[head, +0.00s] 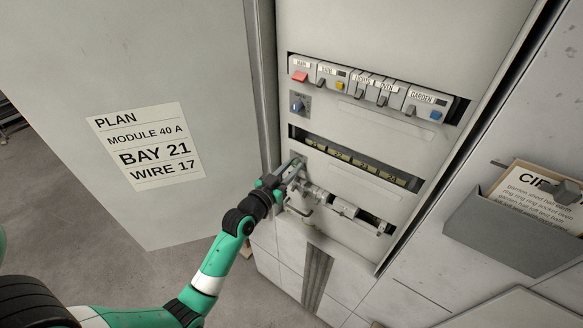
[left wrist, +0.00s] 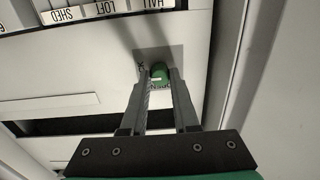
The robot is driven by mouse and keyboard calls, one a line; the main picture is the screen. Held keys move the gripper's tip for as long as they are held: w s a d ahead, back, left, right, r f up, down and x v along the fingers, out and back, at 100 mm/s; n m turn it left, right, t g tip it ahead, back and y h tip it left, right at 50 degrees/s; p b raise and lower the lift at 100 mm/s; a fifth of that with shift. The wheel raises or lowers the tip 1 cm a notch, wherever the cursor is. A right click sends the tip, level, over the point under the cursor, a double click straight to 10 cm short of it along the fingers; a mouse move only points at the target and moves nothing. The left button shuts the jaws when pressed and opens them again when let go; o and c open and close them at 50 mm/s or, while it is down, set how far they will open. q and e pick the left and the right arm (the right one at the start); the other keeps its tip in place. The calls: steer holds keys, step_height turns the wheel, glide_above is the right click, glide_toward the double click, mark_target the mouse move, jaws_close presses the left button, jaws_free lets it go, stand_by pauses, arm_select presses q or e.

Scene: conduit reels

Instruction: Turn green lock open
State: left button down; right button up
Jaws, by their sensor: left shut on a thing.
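The green lock (left wrist: 159,75) is a small round green knob on a grey plate of the panel, with lettering beside it partly covered by the fingers. My left gripper (left wrist: 160,78) has a finger on each side of the knob and is shut on it. In the head view my left gripper (head: 290,172) reaches the left side of the cabinet panel, below the blue knob, and largely hides the green lock. My right gripper is not in view.
The open cabinet door (head: 140,90) stands left of my left arm, bearing a plan sheet (head: 148,147). Breakers (head: 375,88) line the panel above, with a blue rotary knob (head: 297,103) below them. A grey card holder (head: 490,225) hangs at right.

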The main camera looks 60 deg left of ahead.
arm_select(q)
steer(key=shift+n, duration=0.4)
steer(key=n+p, duration=0.2)
steer(key=n, duration=0.1)
steer(key=shift+r, duration=0.15)
steer(key=n+p, duration=0.2)
steer(key=n, duration=0.3)
steer(key=shift+n, duration=0.4)
steer(key=n+p, duration=0.1)
steer(key=n, duration=0.3)
steer(key=shift+n+p, duration=0.7)
steer(key=shift+n, duration=1.3)
steer(key=c, duration=0.7)
jaws_free()
steer(key=shift+o, duration=0.2)
